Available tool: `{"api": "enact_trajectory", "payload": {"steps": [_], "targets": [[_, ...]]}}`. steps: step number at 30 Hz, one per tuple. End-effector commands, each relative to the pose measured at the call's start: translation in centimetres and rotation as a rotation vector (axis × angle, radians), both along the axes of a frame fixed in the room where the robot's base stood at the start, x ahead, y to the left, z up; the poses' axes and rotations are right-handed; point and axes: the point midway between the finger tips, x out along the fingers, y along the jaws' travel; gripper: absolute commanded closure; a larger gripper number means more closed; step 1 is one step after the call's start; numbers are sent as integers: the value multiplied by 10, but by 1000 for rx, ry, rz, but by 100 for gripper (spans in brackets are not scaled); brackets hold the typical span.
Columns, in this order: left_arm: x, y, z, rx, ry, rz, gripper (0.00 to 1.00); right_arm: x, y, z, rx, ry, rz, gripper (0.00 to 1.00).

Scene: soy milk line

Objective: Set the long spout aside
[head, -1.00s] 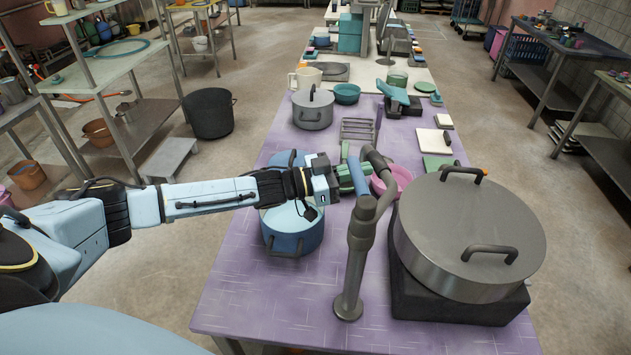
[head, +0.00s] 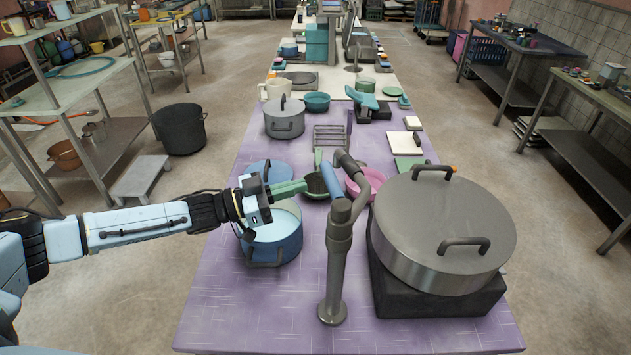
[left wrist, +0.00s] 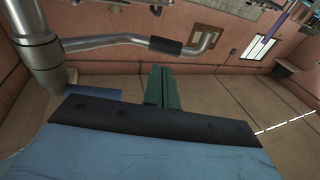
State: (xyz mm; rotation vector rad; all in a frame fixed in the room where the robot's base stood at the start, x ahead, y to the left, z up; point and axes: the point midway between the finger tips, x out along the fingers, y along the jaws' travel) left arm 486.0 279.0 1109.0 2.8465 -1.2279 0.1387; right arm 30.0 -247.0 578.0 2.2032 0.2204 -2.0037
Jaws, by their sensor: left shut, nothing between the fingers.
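The long spout (head: 331,182) is a grey bent pipe with a blue sleeve on a grey upright post (head: 333,265). It stands on the purple table (head: 240,300), left of the big lidded pot. The pipe and its dark sleeve also show in the left wrist view (left wrist: 175,45). My left gripper (head: 302,186) has green fingers, shut and empty, pointing right, just left of the blue sleeve. The fingers also show in the left wrist view (left wrist: 161,78), apart from the pipe there. My right gripper is not in view.
A blue pot (head: 272,243) with white contents is under my left gripper. The big lidded steel pot (head: 440,230) stands on a dark block at right. A pink bowl (head: 364,186) is behind the spout. A grey lidded pot (head: 285,122) stands further back. The table's front left is clear.

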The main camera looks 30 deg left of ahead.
Motion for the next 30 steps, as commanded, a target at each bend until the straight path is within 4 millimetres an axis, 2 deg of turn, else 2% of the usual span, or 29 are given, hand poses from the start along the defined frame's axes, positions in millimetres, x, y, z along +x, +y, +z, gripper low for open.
{"api": "enact_trajectory", "payload": {"steps": [4,10,30], "targets": [[-22,21,-5,2,2,0,100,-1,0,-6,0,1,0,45],[-36,35,-5,1,0,1,100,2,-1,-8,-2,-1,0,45],[-39,38,-5,1,-1,1,100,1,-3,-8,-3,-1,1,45]]}}
